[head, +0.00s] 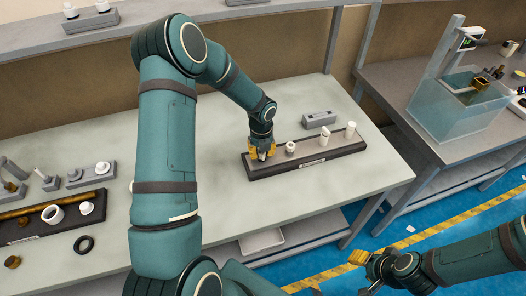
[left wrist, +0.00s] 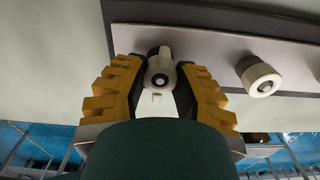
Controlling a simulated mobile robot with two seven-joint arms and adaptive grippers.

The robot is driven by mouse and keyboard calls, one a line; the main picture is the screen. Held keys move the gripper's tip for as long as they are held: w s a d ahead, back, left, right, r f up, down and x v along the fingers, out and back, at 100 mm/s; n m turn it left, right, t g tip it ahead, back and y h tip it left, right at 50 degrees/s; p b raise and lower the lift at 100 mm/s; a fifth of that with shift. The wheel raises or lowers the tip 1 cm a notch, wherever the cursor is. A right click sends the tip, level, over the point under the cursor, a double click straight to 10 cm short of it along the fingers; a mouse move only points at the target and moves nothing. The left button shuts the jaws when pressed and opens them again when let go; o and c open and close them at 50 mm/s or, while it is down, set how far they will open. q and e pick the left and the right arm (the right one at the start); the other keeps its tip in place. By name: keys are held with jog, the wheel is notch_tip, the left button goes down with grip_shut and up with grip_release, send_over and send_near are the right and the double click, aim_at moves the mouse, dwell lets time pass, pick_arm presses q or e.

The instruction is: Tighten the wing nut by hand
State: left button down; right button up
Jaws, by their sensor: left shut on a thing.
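My left gripper (head: 262,154) points down at the left end of a dark fixture board (head: 314,160) on the bench. In the left wrist view its yellow fingers (left wrist: 160,82) are shut around a small white part with a dark round centre, which looks like the wing nut (left wrist: 158,97). The part sits at the edge of the board's light top plate (left wrist: 205,45). In the head view the fingers hide it. My right gripper (head: 362,258) is at lower right, away from the bench, and its jaw opening is unclear.
On the board stand a white ring-shaped fitting (head: 291,147), a slim white fitting (head: 324,135) and a white cylinder (head: 350,130). A grey block (head: 319,119) lies behind. Another parts board (head: 30,226) and a black ring (head: 84,243) are at left. A clear tank (head: 455,110) stands right.

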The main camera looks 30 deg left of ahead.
pick_arm(q)
jog(key=c, duration=1.1)
grip_release()
jog(key=shift+f, duration=0.1)
jog(key=shift+r+p, duration=1.45)
jog(key=shift+r, duration=0.4)
jog(key=o, duration=0.7)
